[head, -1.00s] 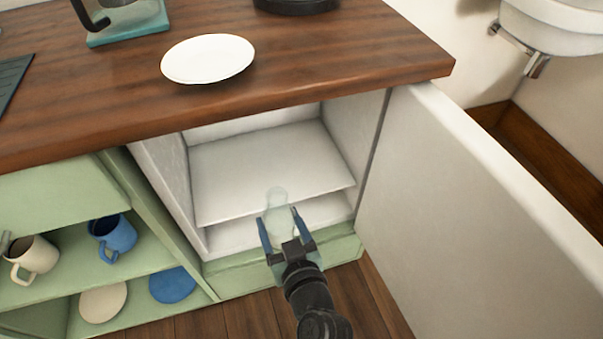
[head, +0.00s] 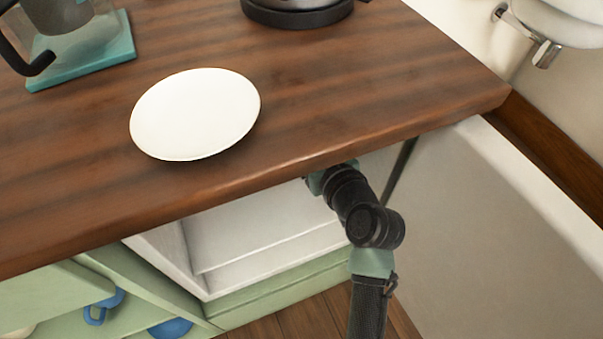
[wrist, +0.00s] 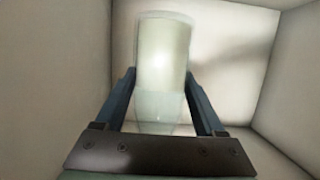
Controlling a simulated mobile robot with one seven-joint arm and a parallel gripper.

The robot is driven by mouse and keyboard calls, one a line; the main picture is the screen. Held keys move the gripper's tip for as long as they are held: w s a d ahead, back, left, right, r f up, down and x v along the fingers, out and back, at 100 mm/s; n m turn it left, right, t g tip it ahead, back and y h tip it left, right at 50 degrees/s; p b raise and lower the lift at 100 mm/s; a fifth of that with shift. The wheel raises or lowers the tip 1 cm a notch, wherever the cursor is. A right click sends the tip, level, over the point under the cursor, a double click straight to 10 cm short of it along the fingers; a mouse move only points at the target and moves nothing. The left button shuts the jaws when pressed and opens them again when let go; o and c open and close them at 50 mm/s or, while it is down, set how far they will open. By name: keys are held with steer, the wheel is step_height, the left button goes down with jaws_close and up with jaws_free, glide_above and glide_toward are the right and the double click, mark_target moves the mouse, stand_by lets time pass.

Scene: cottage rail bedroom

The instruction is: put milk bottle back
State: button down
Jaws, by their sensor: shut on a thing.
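The milk bottle (wrist: 163,48), clear with a pale whitish upper part, stands out in the wrist view between the two blue fingers of my gripper (wrist: 160,78). My gripper is shut on it. Pale walls surround it, inside the open white fridge compartment (head: 215,228) under the counter. In the head view the bottle and my fingers are hidden beneath the counter edge; only my arm shows, reaching in. I cannot tell whether the bottle touches a surface.
The open white door (head: 480,215) stands close to the right of my arm. The wooden counter (head: 330,90) overhangs the compartment and holds a white plate (head: 195,113) and a dark round-based appliance (head: 298,12). Green shelves with a blue mug (head: 98,308) are at lower left.

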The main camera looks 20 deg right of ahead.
step_height(320, 180, down, 9)
steer(key=b, duration=0.4)
steer(key=shift+s+f, duration=0.1)
steer(key=shift+f, duration=0.05)
steer(key=shift+f+b, duration=0.1)
steer(key=shift+b, duration=0.25)
jaws_free()
steer(key=shift+f, duration=0.1)
steer(key=shift+r+p, duration=0.3)
steer(key=p+v, duration=0.2)
steer(key=v, duration=1)
steer(key=shift+p, duration=0.35)
steer(key=shift+f, duration=0.1)
